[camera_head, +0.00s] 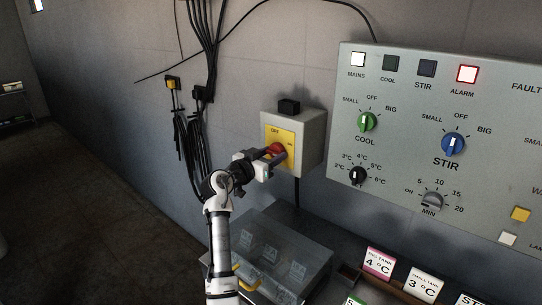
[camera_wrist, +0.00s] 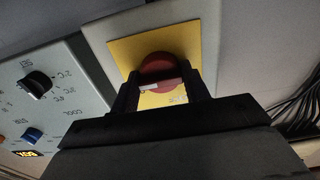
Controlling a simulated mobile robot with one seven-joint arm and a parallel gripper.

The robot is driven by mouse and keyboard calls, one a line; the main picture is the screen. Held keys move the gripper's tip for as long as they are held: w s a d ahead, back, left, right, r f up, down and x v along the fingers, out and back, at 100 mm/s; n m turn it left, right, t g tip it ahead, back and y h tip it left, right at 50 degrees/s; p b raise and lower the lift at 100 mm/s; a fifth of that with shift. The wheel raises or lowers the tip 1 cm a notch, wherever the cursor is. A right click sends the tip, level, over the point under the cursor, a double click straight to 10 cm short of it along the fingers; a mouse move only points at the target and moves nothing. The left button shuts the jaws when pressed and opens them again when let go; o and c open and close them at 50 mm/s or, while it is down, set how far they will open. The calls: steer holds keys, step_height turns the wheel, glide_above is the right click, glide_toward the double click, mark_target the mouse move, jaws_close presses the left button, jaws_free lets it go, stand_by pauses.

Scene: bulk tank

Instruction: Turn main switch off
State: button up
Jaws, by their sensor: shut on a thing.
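The main switch is a red rotary knob (camera_head: 275,149) on a yellow plate (camera_head: 289,136), set on a grey box on the wall. "OFF" is printed at the plate's upper left. My gripper (camera_head: 268,163) reaches the knob from the left and front. In the wrist view the red knob (camera_wrist: 159,73) sits between the two dark fingers of my gripper (camera_wrist: 160,90), which are shut on its grip bar. The bar has a pale mark at its left end. The fingers hide part of the plate's lettering.
A grey control panel (camera_head: 400,75) with green, blue and black knobs is to the right; its MAINS and ALARM lamps are lit. A clear-lidded box (camera_head: 275,255) stands below the switch. Black cables (camera_head: 190,130) hang on the wall to the left.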

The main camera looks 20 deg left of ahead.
steer(key=shift+n, duration=0.4)
steer(key=n, duration=0.3)
steer(key=shift+d+p, duration=0.1)
steer(key=shift+p, duration=0.25)
steer(key=n+p, duration=0.2)
steer(key=n, duration=0.3)
steer(key=shift+r, duration=0.2)
steer(key=n+p, duration=0.3)
steer(key=n, duration=0.2)
steer(key=shift+n+p, duration=1.35)
steer(key=shift+n, duration=0.65)
steer(key=o, duration=1)
steer(key=shift+s+f, duration=0.1)
steer(key=shift+s, duration=0.05)
